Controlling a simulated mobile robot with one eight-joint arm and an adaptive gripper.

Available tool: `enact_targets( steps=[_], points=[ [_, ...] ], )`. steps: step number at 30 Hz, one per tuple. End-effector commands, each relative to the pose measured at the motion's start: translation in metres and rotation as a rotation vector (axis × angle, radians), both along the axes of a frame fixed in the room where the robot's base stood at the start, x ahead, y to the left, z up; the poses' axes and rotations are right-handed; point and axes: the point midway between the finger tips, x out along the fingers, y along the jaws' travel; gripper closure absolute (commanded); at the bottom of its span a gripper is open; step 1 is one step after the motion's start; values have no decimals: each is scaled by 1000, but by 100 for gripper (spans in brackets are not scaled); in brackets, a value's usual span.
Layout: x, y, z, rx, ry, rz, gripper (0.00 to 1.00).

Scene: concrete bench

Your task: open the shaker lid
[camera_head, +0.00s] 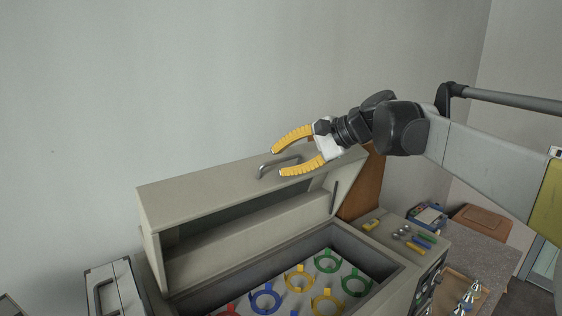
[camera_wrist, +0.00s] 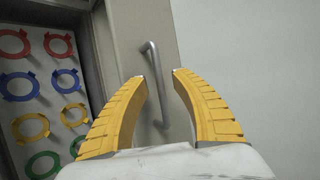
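The shaker lid (camera_head: 240,200) is a beige box-like cover standing raised and tilted over the shaker's open chamber. Its grey bar handle (camera_head: 265,172) is on the upper face; the handle also shows in the wrist view (camera_wrist: 156,80). My gripper (camera_head: 276,161) has two yellow ribbed fingers spread wide. In the head view it is just above the lid, by the handle. In the wrist view (camera_wrist: 160,74) the fingers lie to either side of the handle in the picture, with nothing clasped. I cannot tell whether a finger touches the handle.
Inside the shaker chamber are coloured ring clamps (camera_head: 266,298) in red, blue, yellow and green. A grey case (camera_head: 118,288) stands left of the shaker. Small tools (camera_head: 410,238) lie on the shaker's right side. A brown board (camera_head: 364,188) stands behind. The wall is close behind the lid.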

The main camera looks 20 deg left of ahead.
Motion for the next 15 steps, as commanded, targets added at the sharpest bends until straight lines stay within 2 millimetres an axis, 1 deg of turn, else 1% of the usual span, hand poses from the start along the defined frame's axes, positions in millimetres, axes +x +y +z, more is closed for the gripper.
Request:
enact_targets(
  steps=[9,12,15],
  points=[
    [-10,-57,35,0,0,-4,69],
    [-14,-73,45,1,0,-3,69],
    [-16,-85,53,0,0,-1,69]
  ],
)
